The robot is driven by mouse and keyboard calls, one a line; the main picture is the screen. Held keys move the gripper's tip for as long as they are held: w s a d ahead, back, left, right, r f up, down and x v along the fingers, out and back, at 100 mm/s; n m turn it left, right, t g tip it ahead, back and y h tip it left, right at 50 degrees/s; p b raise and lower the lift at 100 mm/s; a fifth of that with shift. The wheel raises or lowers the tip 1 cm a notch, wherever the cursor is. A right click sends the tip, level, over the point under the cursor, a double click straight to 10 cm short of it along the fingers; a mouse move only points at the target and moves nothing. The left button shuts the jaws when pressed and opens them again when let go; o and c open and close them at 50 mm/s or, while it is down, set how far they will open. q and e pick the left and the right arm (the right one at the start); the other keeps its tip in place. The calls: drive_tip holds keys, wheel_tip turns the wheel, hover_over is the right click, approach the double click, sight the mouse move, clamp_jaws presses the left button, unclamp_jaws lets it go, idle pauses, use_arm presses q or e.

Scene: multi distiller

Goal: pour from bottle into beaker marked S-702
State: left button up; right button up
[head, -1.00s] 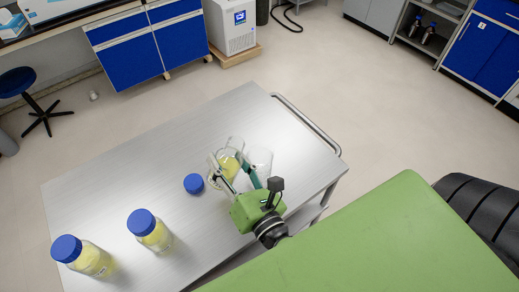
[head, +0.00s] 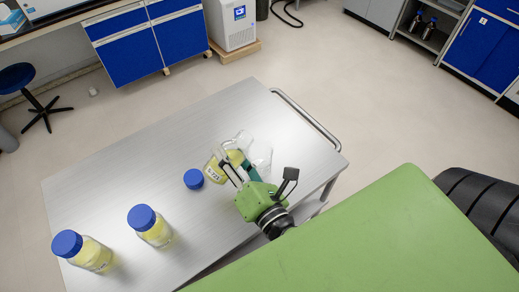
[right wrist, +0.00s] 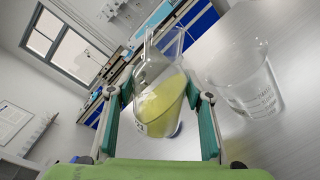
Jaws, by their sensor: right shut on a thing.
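My right gripper (head: 238,168) is shut on an uncapped clear bottle (head: 215,169) of yellow liquid, held tilted above the steel table. In the right wrist view the bottle (right wrist: 160,97) sits between the green finger pads, its liquid slanted toward the upper right. A clear beaker (head: 263,154) stands just right of the bottle. The right wrist view shows this beaker (right wrist: 246,82) looking empty, with markings too small to read. I cannot tell whether any liquid is leaving the bottle's mouth. My left gripper is not in view.
A loose blue cap (head: 194,179) lies on the steel table (head: 120,190), left of the held bottle. Two blue-capped bottles of yellow liquid, one nearer (head: 152,227) and one farther left (head: 85,251), stand at the front left. The table's back is clear.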

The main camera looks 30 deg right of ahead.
drive_tip(key=shift+a+f+m+b, duration=0.1)
drive_tip(key=shift+f+m+b, duration=0.5)
drive_tip(key=shift+f+b, duration=0.45)
drive_tip(key=shift+a+f+m, duration=0.15)
drive_tip(key=shift+f+m, duration=0.05)
drive_tip(key=shift+m, duration=0.6)
idle(1.1)
drive_tip(key=shift+r+m+y, duration=0.3)
drive_tip(key=shift+r+m, duration=0.25)
drive_tip(key=shift+m, duration=0.25)
idle(1.0)
drive_tip(key=shift+d+r+m+p, duration=0.45)
drive_tip(key=shift+r+m+p, duration=0.05)
drive_tip(key=shift+m+p, duration=0.3)
idle(0.9)
drive_tip(key=shift+r+m+p, duration=0.35)
drive_tip(key=shift+r+m, duration=0.05)
drive_tip(key=shift+m, duration=0.3)
idle(0.8)
